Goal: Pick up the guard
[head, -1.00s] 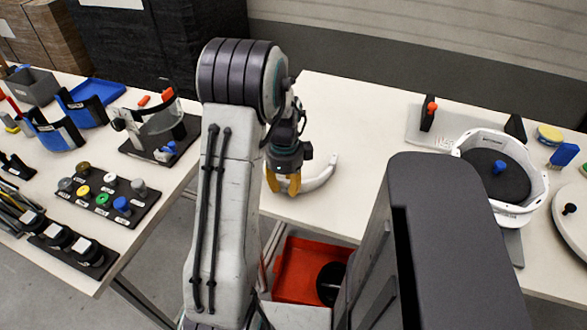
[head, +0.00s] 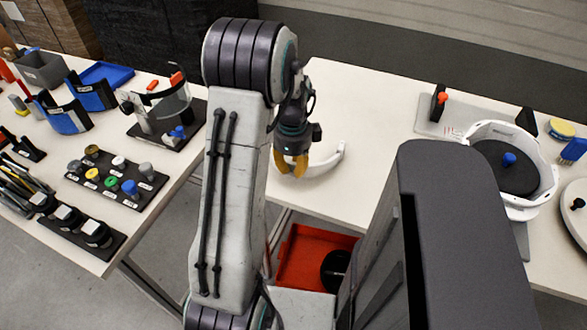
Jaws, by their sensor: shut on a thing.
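The guard, a white curved piece (head: 328,162), is at the front left of the right-hand table. My gripper (head: 291,171) points down with its yellow fingers shut on the left part of the guard. The fingers hide that part, and the guard's right arm curves out beside them. I cannot tell whether the guard is touching the table or slightly above it.
A white helmet shell (head: 535,200) sits on a grey plate to the right. An orange bin (head: 305,262) is below the table. The left table holds a knob board (head: 116,178) and a visor stand (head: 165,125). The right-hand table's middle is clear.

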